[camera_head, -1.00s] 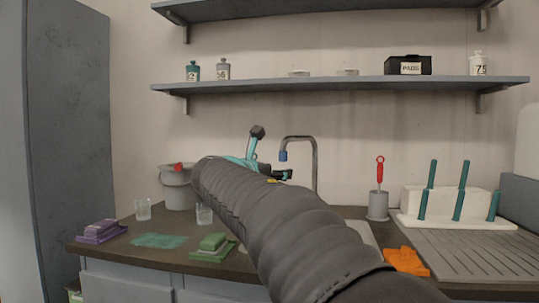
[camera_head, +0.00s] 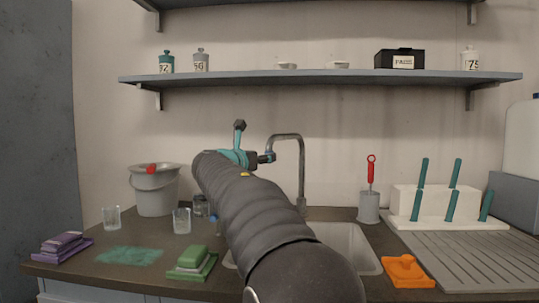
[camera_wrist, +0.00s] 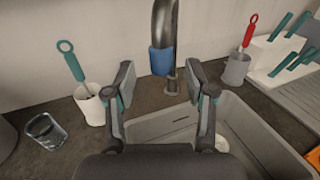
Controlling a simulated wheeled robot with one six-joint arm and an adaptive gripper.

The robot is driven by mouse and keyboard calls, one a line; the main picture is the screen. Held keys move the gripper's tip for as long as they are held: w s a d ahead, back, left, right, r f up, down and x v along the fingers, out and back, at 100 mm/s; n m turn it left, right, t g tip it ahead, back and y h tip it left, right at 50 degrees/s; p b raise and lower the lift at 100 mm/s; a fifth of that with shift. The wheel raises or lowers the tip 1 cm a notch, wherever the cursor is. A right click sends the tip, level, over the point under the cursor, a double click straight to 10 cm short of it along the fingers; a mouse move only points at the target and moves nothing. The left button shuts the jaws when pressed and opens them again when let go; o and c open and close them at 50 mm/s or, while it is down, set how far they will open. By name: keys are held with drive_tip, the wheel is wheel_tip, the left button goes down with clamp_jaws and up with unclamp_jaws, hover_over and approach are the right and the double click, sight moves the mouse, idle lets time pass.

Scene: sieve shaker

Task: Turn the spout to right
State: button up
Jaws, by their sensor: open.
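The spout (camera_head: 300,160) is a grey gooseneck tap rising behind the sink, its outlet end at the left of its arch. In the wrist view the spout (camera_wrist: 164,22) hangs down at the top centre, with a blue collar (camera_wrist: 162,62) at its end. My gripper (camera_wrist: 160,82) is open and empty, one finger on each side of the collar in that view. I cannot tell whether either finger touches it. In the head view my gripper (camera_head: 266,158) is at the outlet end and partly hides it.
The sink basin (camera_head: 345,241) lies below, partly behind my arm. A grey bucket (camera_head: 153,194), glasses (camera_head: 181,221) and a green sponge (camera_head: 192,256) are at the left. A grey cup (camera_head: 369,209) with a red-handled brush, a white block (camera_head: 437,203) and a drainboard (camera_head: 470,260) are at the right.

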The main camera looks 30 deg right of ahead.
drive_tip(key=shift+p+x, duration=0.3)
drive_tip(key=shift+x, duration=2.3)
clamp_jaws()
